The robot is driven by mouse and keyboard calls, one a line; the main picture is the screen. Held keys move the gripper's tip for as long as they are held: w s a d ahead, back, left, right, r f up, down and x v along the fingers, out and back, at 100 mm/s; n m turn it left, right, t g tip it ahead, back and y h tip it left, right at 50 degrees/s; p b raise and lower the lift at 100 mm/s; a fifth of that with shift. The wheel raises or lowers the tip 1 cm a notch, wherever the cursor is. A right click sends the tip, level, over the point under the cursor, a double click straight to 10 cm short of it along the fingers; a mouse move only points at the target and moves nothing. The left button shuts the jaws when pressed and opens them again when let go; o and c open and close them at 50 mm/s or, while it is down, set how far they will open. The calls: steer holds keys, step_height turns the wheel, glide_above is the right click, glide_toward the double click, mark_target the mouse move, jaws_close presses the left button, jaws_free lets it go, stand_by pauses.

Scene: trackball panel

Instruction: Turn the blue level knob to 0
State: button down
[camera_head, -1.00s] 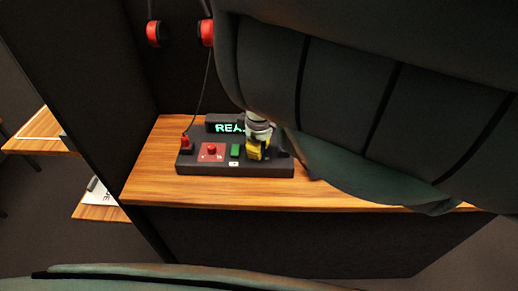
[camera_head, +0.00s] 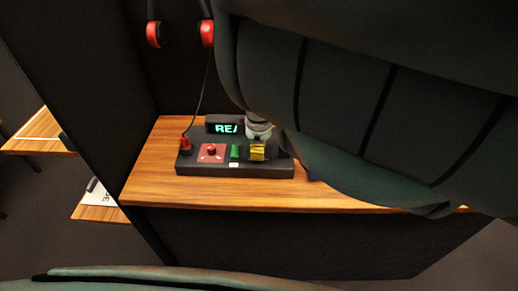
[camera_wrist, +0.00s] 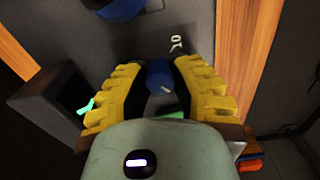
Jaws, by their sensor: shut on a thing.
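The blue level knob (camera_wrist: 159,75) sits between the yellow fingers of my gripper (camera_wrist: 158,78) in the wrist view. My gripper is shut on the knob, with one finger on each side. White digits (camera_wrist: 176,43), seen turned, are printed on the dark panel beside the knob. A light mark shows on the knob near its lower side, but what it points at is hard to read. In the head view my gripper (camera_head: 257,152) is down at the right part of the panel (camera_head: 235,169) and hides the knob.
The panel also bears a red control (camera_head: 211,150), a green button (camera_head: 235,151) and a display (camera_head: 225,128) with green letters, partly covered by my arm. A larger blue ball (camera_wrist: 122,6) is at the wrist view's top edge. Bare wooden desk (camera_head: 150,185) lies left of the panel.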

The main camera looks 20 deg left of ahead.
steer(key=c, duration=0.8)
jaws_free()
steer(key=shift+o, duration=0.2)
steer(key=shift+r, duration=0.15)
step_height(320, 180, up, 5)
steer(key=shift+w+f, duration=0.15)
steer(key=shift+s+a+r, duration=0.1)
steer(key=shift+s+r, duration=0.2)
steer(key=shift+r, duration=0.35)
steer(key=shift+w+r, duration=0.2)
steer(key=shift+r, duration=0.45)
